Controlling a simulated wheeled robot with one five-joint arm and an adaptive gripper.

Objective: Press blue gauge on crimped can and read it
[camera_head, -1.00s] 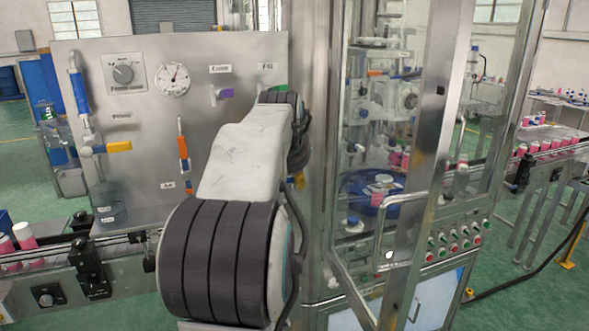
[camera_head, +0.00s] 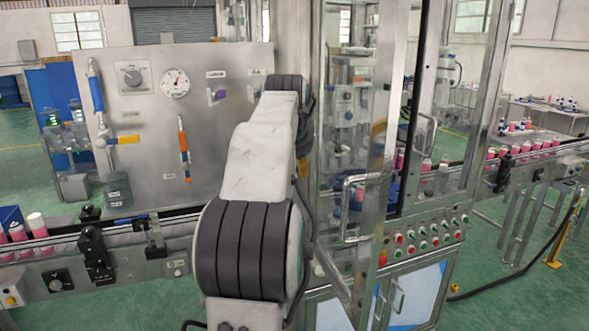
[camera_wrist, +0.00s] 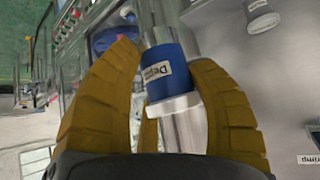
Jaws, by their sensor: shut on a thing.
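The gauge is a silver cylinder with a blue band and a white label, which seems to read "Depth" and is turned sideways. Its metal end points down toward my palm, and a metal shaft extends above the band. In the head view, my own arm hides the gripper and gauge. I cannot pick out which can is the crimped one; pink-and-white cans (camera_head: 37,226) stand on the left conveyor.
A glass cabinet with an open framed door (camera_head: 362,200) stands right of my arm. Its front carries a button panel (camera_head: 425,236). A steel panel (camera_head: 225,150) with valves and a dial (camera_head: 175,83) is behind on the left.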

